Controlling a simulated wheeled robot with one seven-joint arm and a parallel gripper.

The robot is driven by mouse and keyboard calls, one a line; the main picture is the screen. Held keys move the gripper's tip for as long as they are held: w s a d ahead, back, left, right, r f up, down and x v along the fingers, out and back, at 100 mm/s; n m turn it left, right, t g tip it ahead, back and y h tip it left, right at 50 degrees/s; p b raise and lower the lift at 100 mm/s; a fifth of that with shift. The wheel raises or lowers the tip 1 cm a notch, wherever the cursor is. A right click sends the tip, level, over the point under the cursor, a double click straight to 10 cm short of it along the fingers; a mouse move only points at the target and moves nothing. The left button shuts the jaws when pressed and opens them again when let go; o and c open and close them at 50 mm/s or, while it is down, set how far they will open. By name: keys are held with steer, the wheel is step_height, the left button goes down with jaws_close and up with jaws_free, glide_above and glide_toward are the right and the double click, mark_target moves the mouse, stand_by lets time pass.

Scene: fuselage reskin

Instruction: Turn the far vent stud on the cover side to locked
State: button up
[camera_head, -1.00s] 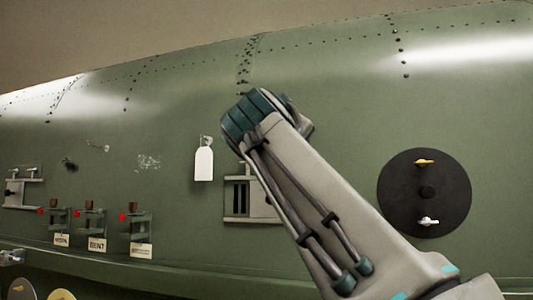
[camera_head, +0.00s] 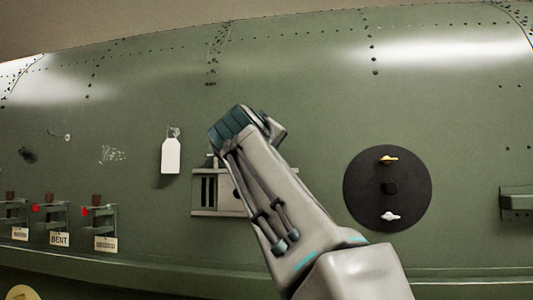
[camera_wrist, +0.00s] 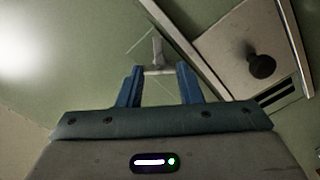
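A round black plate (camera_head: 366,190) sits on the green fuselage right of my arm in the head view. Which is the task's stud is not marked. In the head view my arm hides my fingers. In the wrist view my gripper (camera_wrist: 160,72) has its two blue fingers apart, with a pale T-shaped piece (camera_wrist: 157,55) between or beyond their tips. I cannot tell whether they hold it.
A slotted panel (camera_head: 208,200) is partly behind my arm; a panel with a black knob (camera_wrist: 261,65) shows in the wrist view. A white tag (camera_head: 171,156) hangs left of my arm. Several labelled brackets (camera_head: 99,219) are lower left, and a ledge (camera_head: 517,204) juts out at right.

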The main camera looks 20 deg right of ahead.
steer(key=shift+f+m, duration=0.1)
steer(key=shift+m, duration=0.2)
steer(key=m+b, duration=0.4)
steer(key=m, duration=0.5)
steer(key=shift+m, duration=0.3)
stand_by(0.4)
steer(key=o, duration=1)
steer(key=shift+s, duration=0.1)
